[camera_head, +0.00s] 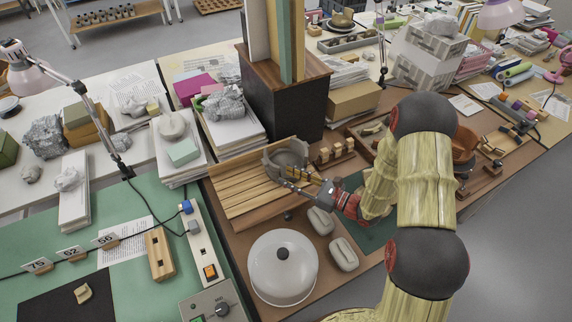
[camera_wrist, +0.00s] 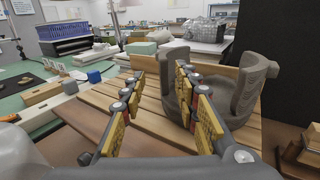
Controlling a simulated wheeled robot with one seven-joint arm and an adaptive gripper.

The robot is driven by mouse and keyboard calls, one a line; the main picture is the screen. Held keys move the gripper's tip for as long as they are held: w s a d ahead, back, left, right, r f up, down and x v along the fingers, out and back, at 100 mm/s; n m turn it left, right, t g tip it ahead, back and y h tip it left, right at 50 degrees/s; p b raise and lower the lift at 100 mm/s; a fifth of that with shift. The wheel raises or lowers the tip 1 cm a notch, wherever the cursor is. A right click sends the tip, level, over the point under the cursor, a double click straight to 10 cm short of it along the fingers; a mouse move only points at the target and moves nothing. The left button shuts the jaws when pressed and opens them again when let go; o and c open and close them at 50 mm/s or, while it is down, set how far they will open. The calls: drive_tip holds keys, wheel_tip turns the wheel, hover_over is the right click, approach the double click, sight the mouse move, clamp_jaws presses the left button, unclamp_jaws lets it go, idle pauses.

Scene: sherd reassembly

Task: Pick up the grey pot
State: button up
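The grey pot (camera_head: 289,157) is a broken, open vessel with a jagged rim. It rests on a slatted wooden board (camera_head: 236,203). In the wrist view the pot (camera_wrist: 248,88) stands right of centre, with tall uneven walls. My gripper (camera_head: 287,182) is at the pot's near side in the head view. In the wrist view my gripper (camera_wrist: 160,78) has its yellow-padded fingers apart. The pot's left wall shows in the gap between them, and the right finger overlaps the pot's opening. I cannot tell whether either finger touches the pot.
A dark box (camera_head: 283,98) stands behind the pot. Small wooden blocks (camera_head: 335,151) sit to its right. A paper stack (camera_head: 181,146) stands to the left.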

sight(279, 172)
drive_tip(key=x, duration=0.2)
drive_tip(key=b+x, duration=0.1)
drive_tip(key=shift+w+a+f, duration=0.15)
drive_tip(key=shift+w+f, duration=0.2)
drive_tip(key=shift+w, duration=0.1)
drive_tip(key=shift+w+a+r, duration=0.1)
drive_tip(key=shift+w+a, duration=0.2)
drive_tip(key=shift+a, duration=0.05)
drive_tip(key=shift+c, duration=0.4)
clamp_jaws()
drive_tip(key=shift+r, duration=0.1)
